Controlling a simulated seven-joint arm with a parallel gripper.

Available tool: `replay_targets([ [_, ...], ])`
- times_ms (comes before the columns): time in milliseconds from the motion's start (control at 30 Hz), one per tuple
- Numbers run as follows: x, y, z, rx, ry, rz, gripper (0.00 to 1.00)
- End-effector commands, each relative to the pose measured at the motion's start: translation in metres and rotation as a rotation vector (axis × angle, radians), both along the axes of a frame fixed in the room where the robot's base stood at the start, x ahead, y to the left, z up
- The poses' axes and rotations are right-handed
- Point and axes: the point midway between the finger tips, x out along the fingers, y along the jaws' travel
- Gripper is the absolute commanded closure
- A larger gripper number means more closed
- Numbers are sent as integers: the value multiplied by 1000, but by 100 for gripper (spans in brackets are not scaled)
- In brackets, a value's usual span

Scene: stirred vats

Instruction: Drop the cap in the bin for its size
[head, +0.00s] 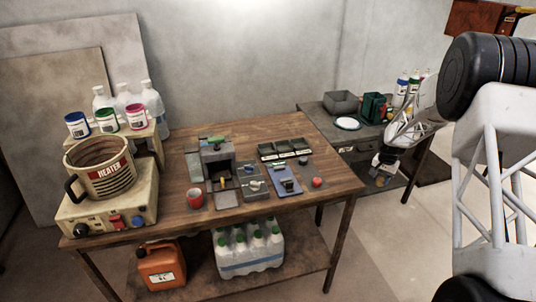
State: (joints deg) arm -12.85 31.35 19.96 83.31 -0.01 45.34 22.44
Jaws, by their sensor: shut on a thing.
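My gripper (383,170) hangs in front of the grey side table at the right, pointing down. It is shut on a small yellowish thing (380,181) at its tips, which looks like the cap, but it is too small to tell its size. A black tray with three compartments and pale labels (284,149) stands at the back right of the wooden table (268,128). The labels are too small to read. My gripper is to the right of this tray, well apart from it.
A grey press-like device (217,160), a red cup (194,198), a blue board (286,181) and a red ball-like thing (317,182) stand on the wooden table. A heater pot (100,170) is at left. The side table holds a grey box (341,102) and bottles (402,88).

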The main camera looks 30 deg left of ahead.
Motion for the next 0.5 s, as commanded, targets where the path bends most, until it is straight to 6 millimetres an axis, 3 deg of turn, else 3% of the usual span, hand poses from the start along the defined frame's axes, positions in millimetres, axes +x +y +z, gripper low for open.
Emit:
replay_targets([
  [33,3,17,11,1,-2,-1,83],
  [500,3,154,101,1,-2,-26,83],
])
